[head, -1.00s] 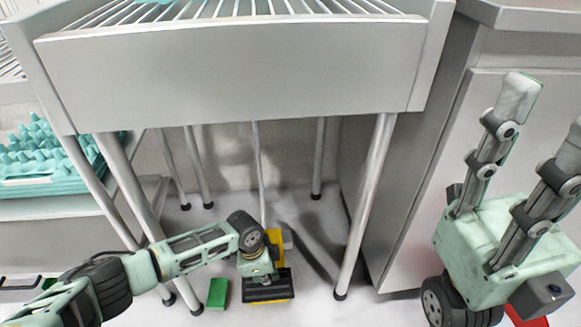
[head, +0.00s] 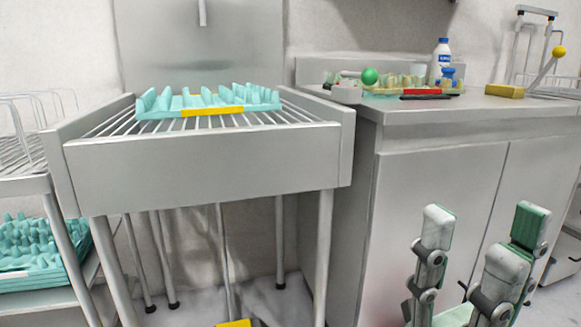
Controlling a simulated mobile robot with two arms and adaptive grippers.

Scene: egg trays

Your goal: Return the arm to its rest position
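My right gripper (head: 480,250) is at the lower right of the head view, in front of the grey cabinet. Its fingers point up and stand well apart, with nothing between them. My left arm and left gripper do not show. A teal egg tray (head: 160,112) with a yellow strip on its front edge lies on the wire-rack table (head: 205,170). More teal egg trays (head: 40,262) are stacked on a lower shelf at the left.
The grey cabinet (head: 440,220) stands right of the rack table. Its counter holds a white-and-blue bottle (head: 441,62), a green ball (head: 370,76), a yellow block (head: 505,91) and small items. A yellow object (head: 234,324) shows at the bottom edge, on the floor.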

